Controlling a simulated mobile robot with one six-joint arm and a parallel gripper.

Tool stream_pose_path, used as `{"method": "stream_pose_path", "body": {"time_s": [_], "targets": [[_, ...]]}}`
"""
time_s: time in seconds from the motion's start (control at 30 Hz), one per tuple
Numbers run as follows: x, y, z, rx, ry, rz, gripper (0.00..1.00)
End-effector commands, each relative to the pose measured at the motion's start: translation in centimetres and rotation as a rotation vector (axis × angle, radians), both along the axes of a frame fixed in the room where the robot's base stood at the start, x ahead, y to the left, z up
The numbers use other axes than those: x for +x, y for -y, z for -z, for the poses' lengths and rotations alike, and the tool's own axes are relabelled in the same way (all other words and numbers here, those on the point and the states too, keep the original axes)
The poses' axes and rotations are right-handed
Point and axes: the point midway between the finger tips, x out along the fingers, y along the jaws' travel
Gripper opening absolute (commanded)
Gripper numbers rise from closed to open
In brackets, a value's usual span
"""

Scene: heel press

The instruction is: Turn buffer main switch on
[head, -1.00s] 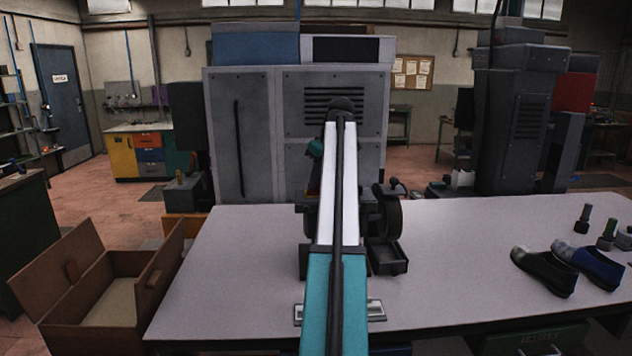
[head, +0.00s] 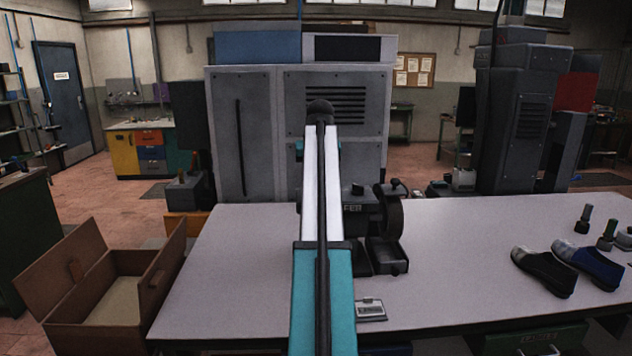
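The buffer (head: 361,215) is a dark machine on the grey workbench (head: 480,260), partly hidden behind my arm. The letters "FER" show on its front, and a small dark knob (head: 357,188) sits on top. Its right wheel (head: 393,217) stands above a dark tray (head: 391,257). A small metal plate (head: 370,309) lies near the bench's front edge, partly covered by my arm. I cannot tell which part is the main switch or how it is set. My gripper is hidden behind my raised white and teal arm.
A black shoe (head: 543,271) and a blue shoe (head: 590,263) lie at the bench's right, near dark green-topped posts (head: 585,219). An open brown box (head: 112,295) stands left of the bench. Grey cabinets (head: 240,135) stand behind. The bench between buffer and shoes is clear.

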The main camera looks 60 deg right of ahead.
Motion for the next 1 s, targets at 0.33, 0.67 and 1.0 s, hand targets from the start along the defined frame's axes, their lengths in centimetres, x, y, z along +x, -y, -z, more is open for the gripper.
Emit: {"method": "stream_pose_path", "body": {"time_s": [0.33, 0.67, 1.0], "targets": [[-0.09, 0.20, -0.11, -0.005, 0.000, 0.042, 0.00], [-0.05, 0.16, -0.11, -0.004, 0.000, 0.040, 0.29], [0.02, 0.03, -0.13, -0.002, 0.000, 0.038, 0.29]]}}
